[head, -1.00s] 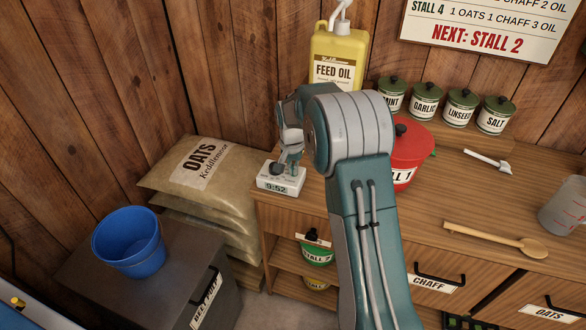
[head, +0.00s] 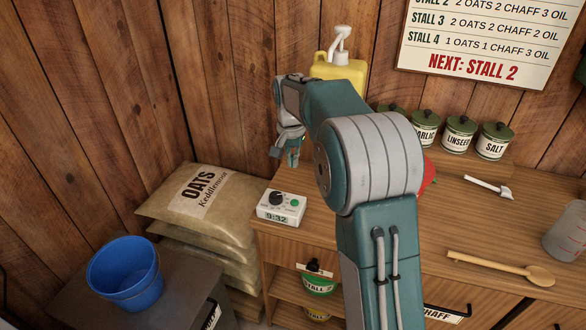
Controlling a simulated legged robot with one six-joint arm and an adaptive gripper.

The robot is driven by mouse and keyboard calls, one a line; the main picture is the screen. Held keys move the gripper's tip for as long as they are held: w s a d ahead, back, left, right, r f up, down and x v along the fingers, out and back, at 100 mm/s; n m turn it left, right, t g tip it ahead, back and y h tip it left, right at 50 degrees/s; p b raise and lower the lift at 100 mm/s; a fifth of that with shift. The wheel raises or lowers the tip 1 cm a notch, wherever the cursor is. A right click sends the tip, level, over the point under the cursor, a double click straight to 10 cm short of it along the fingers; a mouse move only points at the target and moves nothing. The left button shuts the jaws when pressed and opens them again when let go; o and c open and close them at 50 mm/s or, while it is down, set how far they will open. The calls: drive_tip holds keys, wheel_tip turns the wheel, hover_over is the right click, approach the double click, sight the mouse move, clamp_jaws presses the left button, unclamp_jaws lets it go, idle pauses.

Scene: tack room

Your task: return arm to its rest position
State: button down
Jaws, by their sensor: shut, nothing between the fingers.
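My gripper (head: 291,158) hangs in the air above and behind the white timer (head: 281,208), fingers pointing down and apart from it. It is shut and holds nothing. The timer stands at the left end of the wooden counter (head: 360,247), with a dark knob, a green button and a lit green display that seems to read 9:32. My bent arm rises through the middle of the view and hides most of the red pot (head: 429,175) and part of the yellow feed oil jug (head: 341,68).
Labelled jars (head: 459,134) line the back right. A white-headed scoop or brush (head: 488,186), a wooden spoon (head: 500,267) and a clear jug (head: 566,232) lie or stand on the counter. Left are stacked oats sacks (head: 197,205) and a blue bucket (head: 124,272). A stall sign (head: 480,45) hangs above.

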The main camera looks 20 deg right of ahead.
drive_tip(key=shift+a, duration=0.25)
drive_tip(key=s+a+r+n+t, duration=0.1)
drive_tip(key=s+r+n, duration=0.1)
drive_tip(key=s+r, duration=0.4)
drive_tip(key=s+a+r+n+t, duration=0.1)
drive_tip(key=s+a+r+t, duration=0.15)
drive_tip(key=s, duration=0.65)
drive_tip(key=s+a+f+n+t, duration=0.1)
drive_tip(key=s+n, duration=0.3)
drive_tip(key=s, duration=1.4)
drive_tip(key=shift+s+f+t, duration=0.15)
drive_tip(key=shift+f+t, duration=0.3)
drive_tip(key=shift+f, duration=0.3)
